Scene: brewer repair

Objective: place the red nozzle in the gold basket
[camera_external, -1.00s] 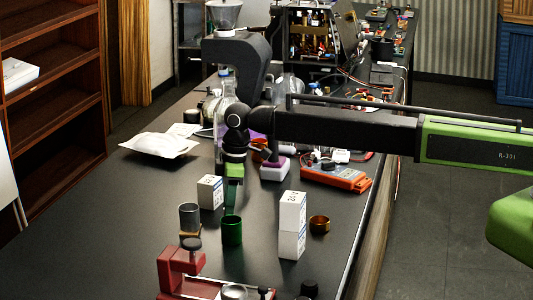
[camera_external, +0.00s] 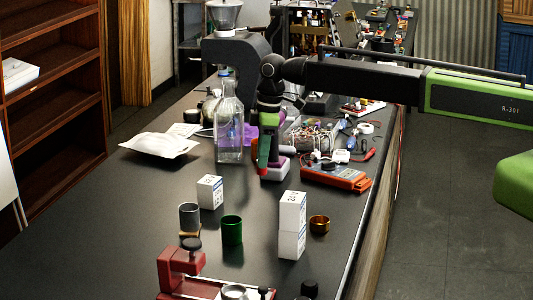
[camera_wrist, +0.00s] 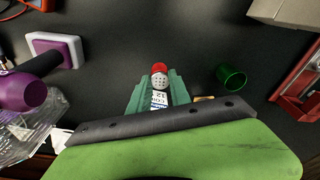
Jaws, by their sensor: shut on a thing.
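In the wrist view my gripper (camera_wrist: 158,84) is shut on the red nozzle (camera_wrist: 159,69), whose pale dotted end shows between the green fingertips. The nozzle also shows as a red strip (camera_external: 262,157) in the external view. The gold basket (camera_external: 319,225) looks like a small open gold cup, standing on the table right of the white boxes. It is well away from my gripper, nearer the camera.
A glass bottle (camera_external: 229,130) is left of my gripper. An orange meter (camera_external: 337,178) lies to the right. A red clamp stand (camera_external: 178,272) is nearest. Table around the gold basket's right is clear.

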